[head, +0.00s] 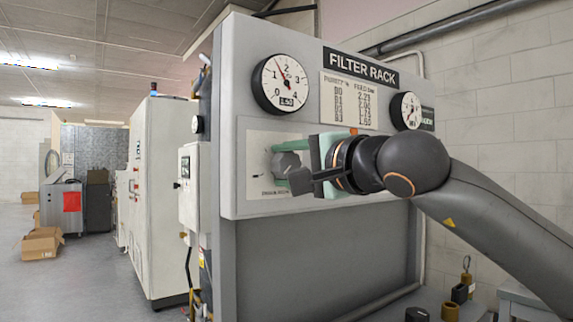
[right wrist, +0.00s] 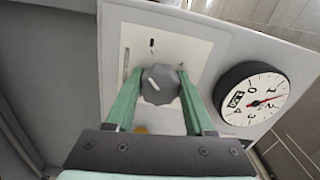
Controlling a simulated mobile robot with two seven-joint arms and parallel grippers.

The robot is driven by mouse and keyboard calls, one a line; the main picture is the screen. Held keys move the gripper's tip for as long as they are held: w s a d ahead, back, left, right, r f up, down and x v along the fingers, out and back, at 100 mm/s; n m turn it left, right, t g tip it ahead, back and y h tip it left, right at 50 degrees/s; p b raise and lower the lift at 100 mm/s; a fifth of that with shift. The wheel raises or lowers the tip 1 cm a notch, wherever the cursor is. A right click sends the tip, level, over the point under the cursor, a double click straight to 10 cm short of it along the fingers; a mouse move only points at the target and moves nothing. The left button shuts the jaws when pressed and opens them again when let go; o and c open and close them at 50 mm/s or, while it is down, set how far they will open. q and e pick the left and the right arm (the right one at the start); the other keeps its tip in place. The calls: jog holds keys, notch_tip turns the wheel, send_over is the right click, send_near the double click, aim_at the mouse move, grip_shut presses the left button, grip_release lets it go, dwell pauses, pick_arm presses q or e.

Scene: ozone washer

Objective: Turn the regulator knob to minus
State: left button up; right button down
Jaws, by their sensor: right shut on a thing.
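The grey regulator knob (head: 288,161) sits on a pale plate (head: 257,158) at the lower left of the filter rack's front. My right gripper (head: 281,164) reaches it from the right, its green fingers on either side of the knob. In the right wrist view the knob (right wrist: 160,84) sits between the two fingertips (right wrist: 160,76), shut on it. A short white mark shows on its face. The plate's plus and minus signs cannot be read. The round gauge (head: 281,84) above has its needle between 1 and 2, and its readout seems to say 1.50. My left gripper is out of view.
A smaller gauge (head: 405,110) and a number chart (head: 345,102) are on the rack (head: 308,45). My right arm crosses the rack's right side. Open floor (head: 95,285) lies at the left.

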dwell(0.3)
jog(key=shift+c, duration=1.3)
grip_release()
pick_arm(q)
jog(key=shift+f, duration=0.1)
pick_arm(e)
jog(key=b+v, duration=0.1)
jog(key=v, duration=0.4)
jog(key=shift+f+b, duration=0.15)
jog(key=shift+b, duration=0.2)
jog(key=b, duration=0.1)
send_near(289, 167)
jog(key=s, duration=0.1)
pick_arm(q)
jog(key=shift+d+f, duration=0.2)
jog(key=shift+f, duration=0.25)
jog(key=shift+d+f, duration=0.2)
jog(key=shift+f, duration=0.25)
pick_arm(e)
jog(key=shift+s+d, duration=0.2)
jog(key=shift+d, duration=0.3)
